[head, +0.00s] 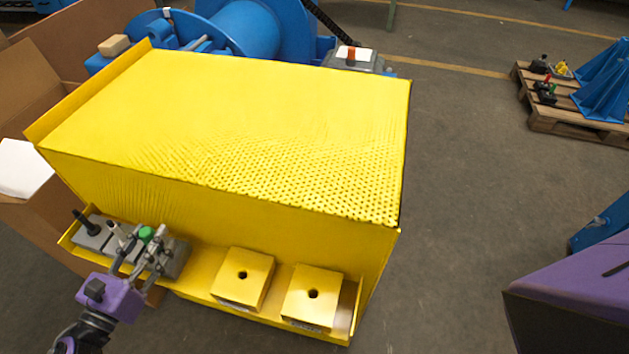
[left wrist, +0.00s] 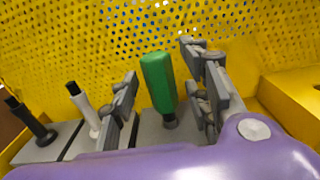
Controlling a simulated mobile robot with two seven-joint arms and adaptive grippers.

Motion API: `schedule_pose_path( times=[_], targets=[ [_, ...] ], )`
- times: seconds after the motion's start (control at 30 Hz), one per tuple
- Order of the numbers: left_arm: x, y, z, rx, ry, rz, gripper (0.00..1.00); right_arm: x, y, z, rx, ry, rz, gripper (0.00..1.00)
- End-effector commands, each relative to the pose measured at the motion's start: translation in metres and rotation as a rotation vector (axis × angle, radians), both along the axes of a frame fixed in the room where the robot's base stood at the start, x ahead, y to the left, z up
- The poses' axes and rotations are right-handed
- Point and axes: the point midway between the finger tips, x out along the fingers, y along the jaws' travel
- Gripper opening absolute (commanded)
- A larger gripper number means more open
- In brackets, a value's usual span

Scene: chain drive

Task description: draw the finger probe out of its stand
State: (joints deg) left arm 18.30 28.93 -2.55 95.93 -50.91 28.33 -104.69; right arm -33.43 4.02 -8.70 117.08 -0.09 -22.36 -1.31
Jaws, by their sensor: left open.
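Three upright tools stand in grey block stands on the yellow ledge. One has a green handle (left wrist: 158,82), one is white with a black tip (left wrist: 84,108), and one is black (left wrist: 30,122). The frames do not label which is the finger probe. The green handle sits upright in its grey stand (left wrist: 150,130); its top also shows in the head view (head: 146,233). My left gripper (head: 145,241) is open, with one finger on each side of the green handle. In the left wrist view gaps show beside the handle. My right gripper is not in view.
A large yellow perforated guard (head: 230,120) rises behind the ledge (head: 200,282). Two yellow blocks with holes (head: 243,277) (head: 312,296) stand to the right of the stands. A cardboard box (head: 35,75) is at the left. A pallet (head: 575,115) stands far right on open floor.

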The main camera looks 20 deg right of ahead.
Motion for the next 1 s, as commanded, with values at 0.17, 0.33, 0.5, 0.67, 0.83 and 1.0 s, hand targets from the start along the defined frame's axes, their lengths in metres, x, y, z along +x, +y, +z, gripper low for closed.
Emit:
schedule_pose_path(
  times=[0.17,0.33,0.5,0.67,0.83,1.0],
  targets=[
    [0.0049,-0.0045,-0.0001,-0.001,0.001,0.000,0.44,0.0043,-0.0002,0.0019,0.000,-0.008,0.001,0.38],
    [0.0048,-0.0044,-0.0005,-0.001,0.001,0.000,0.44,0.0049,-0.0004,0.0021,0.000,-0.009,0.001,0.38],
    [0.0048,-0.0043,-0.0004,-0.001,0.001,0.000,0.25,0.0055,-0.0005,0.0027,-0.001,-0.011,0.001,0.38],
    [0.0048,-0.0043,-0.0003,-0.001,0.001,0.000,0.04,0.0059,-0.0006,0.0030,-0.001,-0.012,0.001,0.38],
    [0.0048,-0.0041,0.0000,-0.001,0.001,0.000,0.00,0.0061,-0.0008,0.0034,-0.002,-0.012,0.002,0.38],
    [0.0051,-0.0041,0.0075,-0.001,-0.001,0.000,0.00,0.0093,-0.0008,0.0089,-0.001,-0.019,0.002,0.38]
  ],
)
